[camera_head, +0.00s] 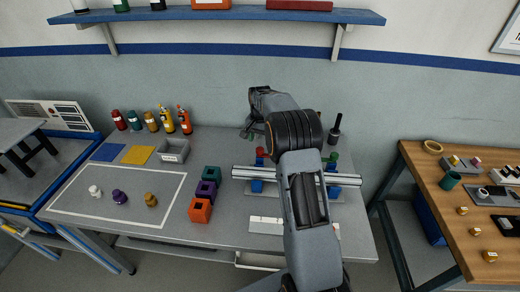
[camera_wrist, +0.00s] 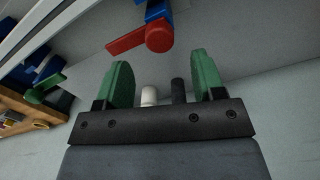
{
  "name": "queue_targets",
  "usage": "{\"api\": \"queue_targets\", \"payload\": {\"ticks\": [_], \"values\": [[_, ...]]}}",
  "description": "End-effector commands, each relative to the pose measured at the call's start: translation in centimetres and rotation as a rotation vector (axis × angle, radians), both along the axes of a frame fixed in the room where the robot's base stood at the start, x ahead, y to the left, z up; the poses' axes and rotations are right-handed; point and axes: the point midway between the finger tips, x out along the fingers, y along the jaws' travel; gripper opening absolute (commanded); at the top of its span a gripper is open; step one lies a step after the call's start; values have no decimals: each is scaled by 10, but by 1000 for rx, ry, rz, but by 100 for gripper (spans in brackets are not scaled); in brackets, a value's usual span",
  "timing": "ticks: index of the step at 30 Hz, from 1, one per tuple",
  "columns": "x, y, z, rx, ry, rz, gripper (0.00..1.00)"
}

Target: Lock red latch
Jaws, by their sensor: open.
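The red latch (camera_head: 260,153) is at the left end of the metal rail fixture on the bench, above a blue block (camera_head: 257,186). In the wrist view the red latch (camera_wrist: 155,37) is a red lever with a round red end, beyond and slightly left of the gap between my fingers. My gripper (camera_wrist: 160,62) has green fingers spread apart with no latch between them. In the head view my gripper (camera_head: 248,133) is behind the rail near the red latch, partly hidden by my arm. I see no contact with the latch.
A silver rail (camera_head: 245,172) spans the fixture, with a green latch (camera_head: 332,157) at its right end. Several bottles (camera_head: 152,121) stand along the wall. Coloured cubes (camera_head: 200,210) and a grey bin (camera_head: 174,150) are to the left. A shelf (camera_head: 230,14) overhangs the bench.

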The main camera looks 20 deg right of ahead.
Motion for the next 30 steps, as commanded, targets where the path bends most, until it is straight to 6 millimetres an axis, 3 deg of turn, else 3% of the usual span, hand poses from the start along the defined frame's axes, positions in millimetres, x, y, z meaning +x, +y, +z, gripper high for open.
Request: {"api": "queue_targets", "payload": {"ticks": [6,12,25,30], "values": [[-1,0,-35,1,4,1,63],[0,0,-53,0,0,1,63],[0,0,-60,0,0,1,63],[0,0,-60,0,0,1,47]]}}
